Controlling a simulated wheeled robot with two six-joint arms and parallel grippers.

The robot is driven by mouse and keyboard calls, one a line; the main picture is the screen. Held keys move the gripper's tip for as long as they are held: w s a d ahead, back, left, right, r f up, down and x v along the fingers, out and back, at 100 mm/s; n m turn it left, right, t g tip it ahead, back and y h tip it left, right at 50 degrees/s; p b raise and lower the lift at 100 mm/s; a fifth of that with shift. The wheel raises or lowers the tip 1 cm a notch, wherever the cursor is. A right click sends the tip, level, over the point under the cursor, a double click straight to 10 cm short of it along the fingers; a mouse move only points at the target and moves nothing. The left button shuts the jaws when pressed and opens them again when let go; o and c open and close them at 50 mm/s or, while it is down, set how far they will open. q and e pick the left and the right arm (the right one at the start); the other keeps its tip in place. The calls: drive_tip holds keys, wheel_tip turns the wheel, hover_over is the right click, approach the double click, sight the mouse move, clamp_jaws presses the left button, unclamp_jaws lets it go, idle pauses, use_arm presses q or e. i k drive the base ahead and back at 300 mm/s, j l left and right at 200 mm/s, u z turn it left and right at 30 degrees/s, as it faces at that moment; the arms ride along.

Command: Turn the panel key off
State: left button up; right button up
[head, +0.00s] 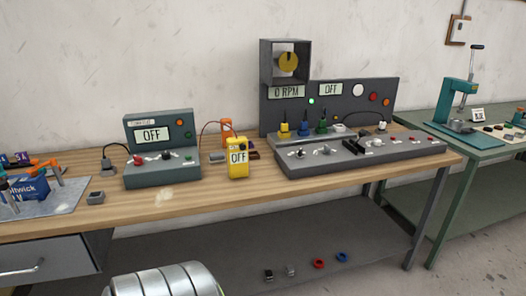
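A large dark control panel (343,95) stands at the back of the wooden bench. Its displays read "0 RPM" and "OFF". A small green light is lit on it, and a white round part, a red button and an orange one sit at its right. A sloped grey console (400,148) with small knobs and switches lies in front of it. A smaller grey control box (160,170) to the left also reads "OFF". The panel key is too small to pick out, so I cannot tell its position. Neither of my grippers is in view.
A yellow meter (238,158) reading "OFF" stands between box and console. A blue box (30,188) and orange-handled tools are at the far left. A green press (457,100) stands on another table at right. The wooden bench's front strip (290,192) is mostly clear.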

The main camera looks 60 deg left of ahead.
sight(299, 156)
drive_tip(key=u, duration=1.65)
drive_tip(key=i+l, duration=0.1)
drive_tip(key=l+u, duration=0.05)
